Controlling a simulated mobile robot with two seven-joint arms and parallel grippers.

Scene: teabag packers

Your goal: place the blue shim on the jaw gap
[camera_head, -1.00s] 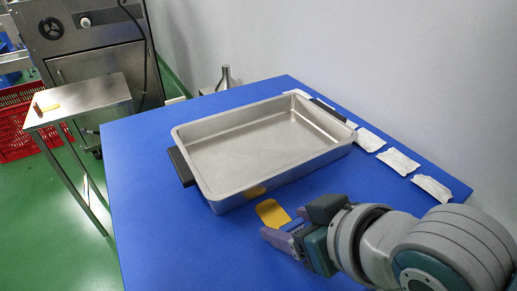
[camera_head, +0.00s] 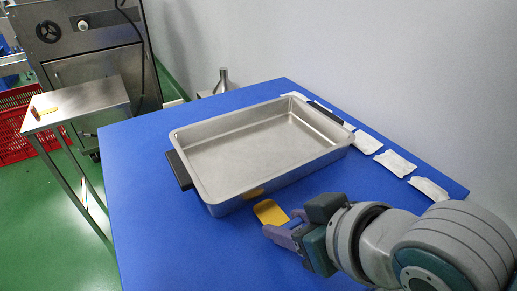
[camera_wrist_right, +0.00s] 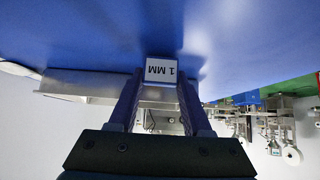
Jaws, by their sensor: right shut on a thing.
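My right gripper (camera_head: 285,228) is low over the front of the blue table, beside the metal tray. In the right wrist view its fingers (camera_wrist_right: 160,85) are shut on a piece with a white "1 MM" label (camera_wrist_right: 161,68), upside down in the picture. I take this piece to be the blue shim; its body is hard to tell from the blue table. A yellow rounded piece (camera_head: 270,212) shows just past the fingertips in the head view; I cannot tell whether they touch. The jaw gap cannot be made out. My left gripper is out of view.
The metal tray (camera_head: 180,136) with black handles fills the middle of the blue table (camera_head: 135,190). White packets (camera_head: 395,162) lie along the wall side. A small steel side table (camera_head: 88,108) holds a yellow and a reddish piece. A steel machine (camera_head: 95,40) stands behind.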

